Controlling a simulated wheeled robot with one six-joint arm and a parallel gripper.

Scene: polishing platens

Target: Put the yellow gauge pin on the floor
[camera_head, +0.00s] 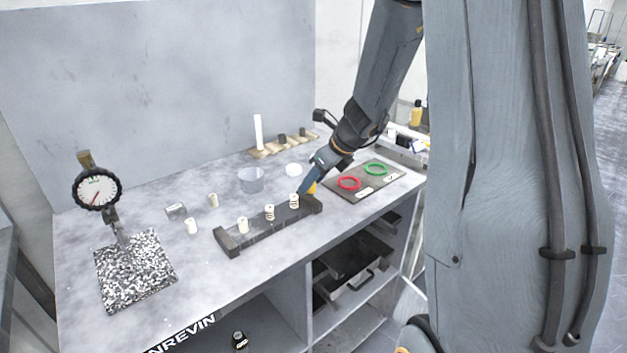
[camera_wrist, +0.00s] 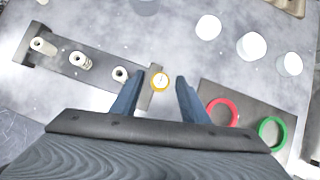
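The yellow gauge pin (camera_wrist: 160,82) shows end-on in the wrist view as a yellow ring with a pale centre. It is just beside the right end of the dark rack (camera_wrist: 95,71). My gripper (camera_wrist: 161,78) is open, one finger on each side of the pin, with visible gaps between. In the head view a bit of the yellow pin (camera_head: 312,188) shows by my gripper (camera_head: 307,190), near the rack's right end (camera_head: 270,230). The pin's lower part is hidden. The open floor (camera_head: 604,180) shows at far right.
Several white pins (camera_head: 269,213) stand in the rack. A dark plate with a red ring (camera_head: 349,184) and a green ring (camera_head: 375,169) lies right of my gripper. A clear cup (camera_head: 251,180) stands behind the rack. A dial gauge (camera_head: 97,190) is at left.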

